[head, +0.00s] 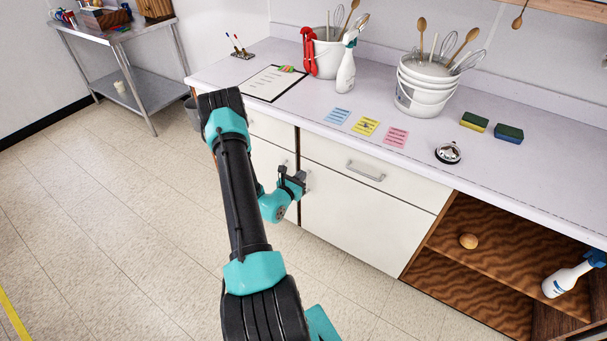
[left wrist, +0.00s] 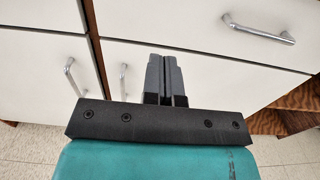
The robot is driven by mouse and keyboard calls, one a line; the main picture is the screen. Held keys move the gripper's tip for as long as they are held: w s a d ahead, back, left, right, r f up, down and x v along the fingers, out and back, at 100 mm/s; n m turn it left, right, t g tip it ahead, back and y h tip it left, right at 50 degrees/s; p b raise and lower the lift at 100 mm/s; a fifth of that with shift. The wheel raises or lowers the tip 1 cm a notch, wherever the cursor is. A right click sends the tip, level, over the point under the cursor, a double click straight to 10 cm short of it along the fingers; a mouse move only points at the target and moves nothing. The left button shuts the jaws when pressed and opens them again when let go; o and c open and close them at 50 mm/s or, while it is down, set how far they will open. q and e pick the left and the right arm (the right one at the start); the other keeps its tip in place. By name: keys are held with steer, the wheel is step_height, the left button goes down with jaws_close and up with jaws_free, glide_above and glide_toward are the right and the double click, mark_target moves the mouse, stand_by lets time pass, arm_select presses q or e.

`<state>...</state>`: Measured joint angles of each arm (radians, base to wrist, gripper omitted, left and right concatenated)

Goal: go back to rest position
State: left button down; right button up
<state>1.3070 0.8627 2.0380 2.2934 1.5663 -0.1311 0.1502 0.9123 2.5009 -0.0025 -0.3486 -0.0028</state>
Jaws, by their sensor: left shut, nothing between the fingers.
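My left gripper (head: 294,182) is in front of the white cabinet doors, below the counter, in the head view. It is shut and empty. In the left wrist view its two grey fingers (left wrist: 164,78) lie side by side in front of the cabinet front. Two upright door handles (left wrist: 122,82) show to the left of the fingers, and a drawer handle (left wrist: 258,29) shows at the upper right. The gripper does not visibly hold any handle. My right gripper is not in view.
The counter (head: 300,110) holds a clipboard (head: 273,83), a spray bottle (head: 346,66), white buckets (head: 424,88), note cards (head: 365,126), sponges (head: 474,122) and a bell (head: 448,153). An open shelf (head: 500,262) is at the lower right. The floor on the left is clear.

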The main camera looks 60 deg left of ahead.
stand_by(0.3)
arm_select(q)
steer(key=w+d+f+m+g+h, duration=0.2)
steer(key=d+m+h, duration=0.45)
steer(key=d, duration=0.75)
steer(key=w+d+f+m+g+h, duration=0.2)
steer(key=d+m+h, duration=0.2)
steer(key=d+h, duration=0.7)
steer(key=s+d+f+m+g+y, duration=0.35)
steer(key=s+d+m+g, duration=1)
steer(key=m, duration=0.55)
steer(key=w+d+m+t+y, duration=0.2)
steer(key=w+d+m, duration=0.3)
steer(key=w+m, duration=0.5)
steer(key=shift+w+d+f, duration=0.2)
steer(key=shift+w+f, duration=0.15)
steer(key=shift+f, duration=0.05)
